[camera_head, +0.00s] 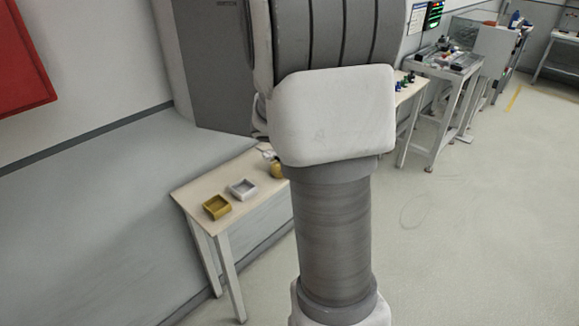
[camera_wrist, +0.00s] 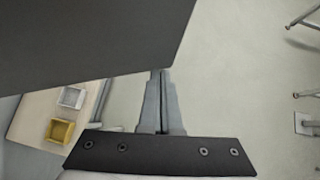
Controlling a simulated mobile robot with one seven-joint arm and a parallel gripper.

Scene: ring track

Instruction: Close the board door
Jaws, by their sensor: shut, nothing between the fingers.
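A grey board cabinet (camera_head: 212,70) is on the wall in the head view, left of my arm, which hides its right part. I cannot tell there which surface is the door. In the wrist view a large dark grey panel (camera_wrist: 80,45), which looks like the board door, fills the upper left. My gripper (camera_wrist: 160,75) is shut and empty, its fingertips at the panel's lower edge. I cannot tell whether they touch it. The gripper is hidden behind my arm in the head view.
A small table (camera_head: 188,192) stands below the cabinet with a yellow tray (camera_head: 217,207) and a white tray (camera_head: 243,189). A red panel (camera_head: 22,65) is on the wall at left. Workbenches (camera_head: 450,62) stand at back right. The floor at right is clear.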

